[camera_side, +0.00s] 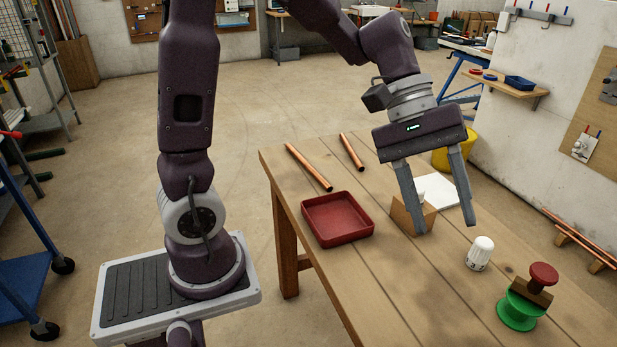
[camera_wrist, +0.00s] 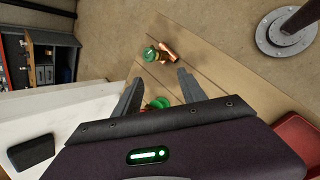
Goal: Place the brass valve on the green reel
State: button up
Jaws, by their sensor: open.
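In the side view the green reel (camera_side: 517,312) stands at the table's near right. A brownish, brass-like body (camera_side: 532,291) with a red knob (camera_side: 543,273) appears to rest on its top, slightly tilted; I take this to be the brass valve. My gripper (camera_side: 445,226) is open and empty above the table, left of and apart from the reel. The wrist view shows a round green part beside a coppery piece (camera_wrist: 168,50) beyond my fingertips (camera_wrist: 158,80). Another green piece (camera_wrist: 157,103) there is partly hidden by my gripper. I cannot match these surely to the side view.
A brown card-like piece (camera_side: 408,217) and a white slab (camera_side: 437,191) are by my fingers. A red tray (camera_side: 338,240) and two copper pipes (camera_side: 309,167) lie to the left.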

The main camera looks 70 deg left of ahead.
jog(key=s+a+r+m+t+y, duration=0.1)
jog(key=s+a+m+t+y, duration=0.1)
jog(key=s, duration=0.6)
jog(key=s+a+m+t+y, duration=0.2)
jog(key=s+a+m+y, duration=0.3)
jog(key=s+a, duration=0.3)
jog(key=shift+a+r+m+t, duration=0.3)
jog(key=shift+a+r+m, duration=0.1)
jog(key=shift+m, duration=0.3)
